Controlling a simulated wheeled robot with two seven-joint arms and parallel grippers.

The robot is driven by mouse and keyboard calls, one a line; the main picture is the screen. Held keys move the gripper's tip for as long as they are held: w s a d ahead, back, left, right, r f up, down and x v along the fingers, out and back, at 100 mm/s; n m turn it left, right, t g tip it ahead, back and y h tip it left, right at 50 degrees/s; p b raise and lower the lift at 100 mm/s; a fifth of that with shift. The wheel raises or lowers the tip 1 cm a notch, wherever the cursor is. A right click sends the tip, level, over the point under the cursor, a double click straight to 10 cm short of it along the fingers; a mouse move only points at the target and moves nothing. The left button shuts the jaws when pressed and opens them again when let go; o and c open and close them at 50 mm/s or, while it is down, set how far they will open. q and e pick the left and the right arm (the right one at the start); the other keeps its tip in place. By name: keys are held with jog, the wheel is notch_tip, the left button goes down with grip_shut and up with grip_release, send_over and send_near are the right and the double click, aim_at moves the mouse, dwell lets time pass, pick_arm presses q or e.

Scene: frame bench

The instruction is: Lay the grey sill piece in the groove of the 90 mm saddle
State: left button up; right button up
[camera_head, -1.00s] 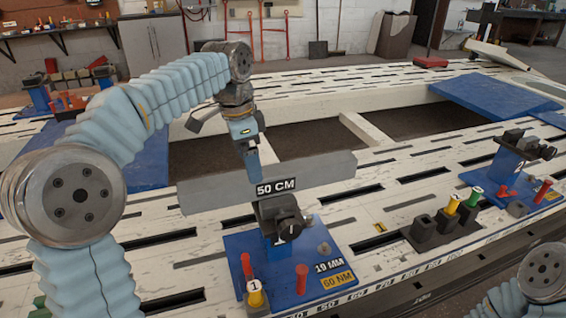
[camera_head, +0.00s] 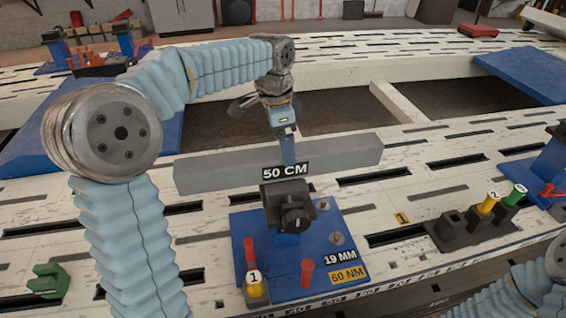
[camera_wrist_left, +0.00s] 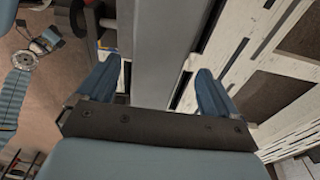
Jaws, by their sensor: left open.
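The grey sill piece (camera_head: 225,173), a long bar marked 50 CM, lies crosswise above and behind the dark clamp head (camera_head: 287,207) of a blue stand (camera_head: 330,262). The stand's labels read 19 MM and 60 NM. I can read no 90 mm mark, and I cannot tell whether the bar sits in a groove. My left gripper (camera_head: 288,158) points down at the bar's middle, one finger in front of it. In the left wrist view its open fingers (camera_wrist_left: 158,70) stand on either side of the bar (camera_wrist_left: 155,30), with gaps visible. My right gripper is out of view.
A dark block (camera_head: 455,232) with yellow and green numbered pieces stands right of the blue stand. A green part (camera_head: 48,281) lies at left. Another blue stand (camera_head: 545,165) is at far right. The white slotted bench (camera_head: 410,185) has a large opening behind the bar.

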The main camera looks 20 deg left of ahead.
pick_arm(q)
notch_tip(320, 180, down, 5)
jog(key=shift+r, duration=0.1)
jog(key=shift+c, duration=0.2)
grip_shut()
jog(key=shift+r, duration=0.1)
dwell(0.4)
